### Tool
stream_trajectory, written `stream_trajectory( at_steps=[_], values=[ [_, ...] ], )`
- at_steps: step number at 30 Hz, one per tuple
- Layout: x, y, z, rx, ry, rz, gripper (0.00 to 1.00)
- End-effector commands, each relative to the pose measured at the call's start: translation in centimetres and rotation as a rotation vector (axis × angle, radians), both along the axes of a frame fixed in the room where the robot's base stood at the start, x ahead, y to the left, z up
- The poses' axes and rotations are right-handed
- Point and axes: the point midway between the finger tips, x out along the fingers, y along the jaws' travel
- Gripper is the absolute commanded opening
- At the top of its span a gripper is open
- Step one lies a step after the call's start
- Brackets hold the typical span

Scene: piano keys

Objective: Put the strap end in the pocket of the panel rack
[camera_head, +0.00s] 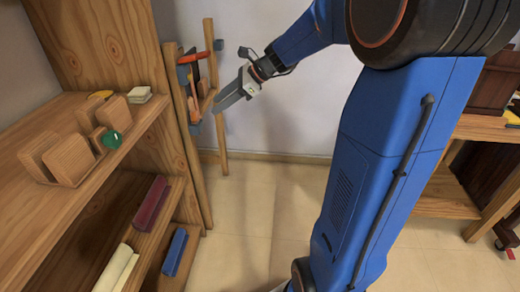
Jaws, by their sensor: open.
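A wooden rack (213,130) with upright posts stands against the wall, just behind the tall shelf unit; I take it for the panel rack. An orange-red strip (193,57) crosses its upper part and may be the strap, but its end is too small to make out. Small dark and blue-grey pieces sit around it, and I cannot tell which is the pocket. My gripper (222,102) is open, pointing down and left in front of the rack's right post. It appears empty. Whether it touches the rack cannot be told from this view.
The wooden shelf unit (22,119) fills the left side, holding wooden holders, a green ball (112,139) and several books below. A wooden table (447,196) stands at the right. The tiled floor (260,215) between is clear. My blue arm covers much of the centre right.

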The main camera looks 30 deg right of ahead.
Motion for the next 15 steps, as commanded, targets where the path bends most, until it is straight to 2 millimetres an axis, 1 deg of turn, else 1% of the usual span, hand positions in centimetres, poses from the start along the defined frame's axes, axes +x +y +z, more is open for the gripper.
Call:
stream_trajectory(
  at_steps=[1, 3, 5, 6, 11, 15],
  values=[
    [-2.0, 1.0, 0.2, -0.063, -0.036, 0.062, 0.42],
    [-4.7, 1.9, 0.0, -0.161, -0.087, 0.16, 0.42],
    [-6.9, 2.6, -0.2, -0.244, -0.13, 0.245, 0.42],
    [-8.5, 3.0, -0.4, -0.297, -0.158, 0.302, 0.42],
    [-14.3, 3.8, -1.3, -0.51, -0.271, 0.538, 0.42],
    [-19.1, 3.7, -2.3, -0.689, -0.365, 0.749, 0.42]
  ],
)
